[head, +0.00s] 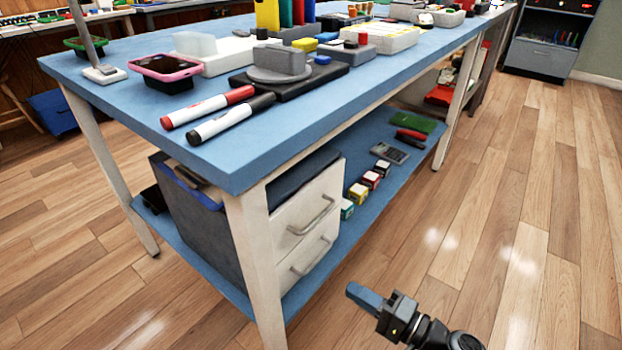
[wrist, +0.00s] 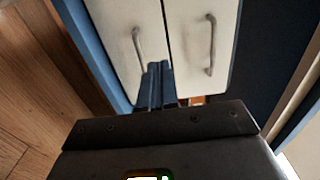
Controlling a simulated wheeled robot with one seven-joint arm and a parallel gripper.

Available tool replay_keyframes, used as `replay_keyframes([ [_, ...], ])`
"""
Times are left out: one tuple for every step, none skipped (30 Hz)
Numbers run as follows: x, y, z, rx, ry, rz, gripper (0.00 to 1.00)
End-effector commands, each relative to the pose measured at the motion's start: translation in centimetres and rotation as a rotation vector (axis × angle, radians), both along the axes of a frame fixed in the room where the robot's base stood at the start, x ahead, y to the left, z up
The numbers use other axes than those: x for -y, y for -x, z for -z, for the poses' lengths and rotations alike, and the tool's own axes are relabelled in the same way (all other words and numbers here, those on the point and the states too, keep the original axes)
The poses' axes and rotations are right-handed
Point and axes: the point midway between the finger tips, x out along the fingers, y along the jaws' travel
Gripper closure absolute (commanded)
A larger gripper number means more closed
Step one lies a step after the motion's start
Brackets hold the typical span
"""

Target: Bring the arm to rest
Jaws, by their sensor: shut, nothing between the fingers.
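My gripper (head: 362,297) shows at the bottom right of the head view, low over the wooden floor and to the right of the workbench (head: 330,110). Its blue fingers are together with nothing between them. In the wrist view the closed fingers (wrist: 156,86) point toward a white drawer unit (wrist: 185,40) with two metal handles. The same drawer unit (head: 303,228) stands on the bench's lower shelf in the head view. My gripper appears apart from it. Most of my arm is out of frame.
The bench top holds two markers (head: 225,112), a pink-edged phone (head: 165,68), a turntable-like grey block (head: 277,65) and several trays. The lower shelf (head: 370,175) carries small coloured boxes and a calculator-like device (head: 389,153). The floor (head: 500,220) to the right is clear.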

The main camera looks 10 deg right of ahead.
Motion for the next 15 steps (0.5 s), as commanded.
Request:
replay_keyframes([
  [0.0,0.0,0.0,-0.001,0.001,0.0,1.0],
  [0.0,0.1,0.1,-0.001,0.003,0.001,1.0],
  [-0.1,0.3,0.3,-0.006,0.009,0.004,1.0],
  [-0.2,0.6,0.6,-0.012,0.019,0.008,1.0],
  [-0.2,1.1,1.0,-0.02,0.033,0.013,1.0],
  [-0.4,2.0,1.8,-0.036,0.059,0.021,1.0],
  [-0.5,2.7,2.4,-0.048,0.085,0.03,1.0],
  [-0.6,3.6,3.1,-0.064,0.114,0.04,1.0],
  [-0.7,5.1,4.1,-0.084,0.159,0.055,1.0],
  [-0.7,6.2,4.9,-0.099,0.199,0.069,1.0],
  [-0.7,7.4,5.6,-0.113,0.242,0.084,1.0],
  [-0.5,9.1,6.5,-0.131,0.299,0.104,1.0],
  [-0.4,10.4,7.0,-0.142,0.342,0.119,1.0],
  [-0.2,11.6,7.5,-0.151,0.385,0.135,1.0],
  [0.1,13.2,7.9,-0.16,0.443,0.154,1.0],
])
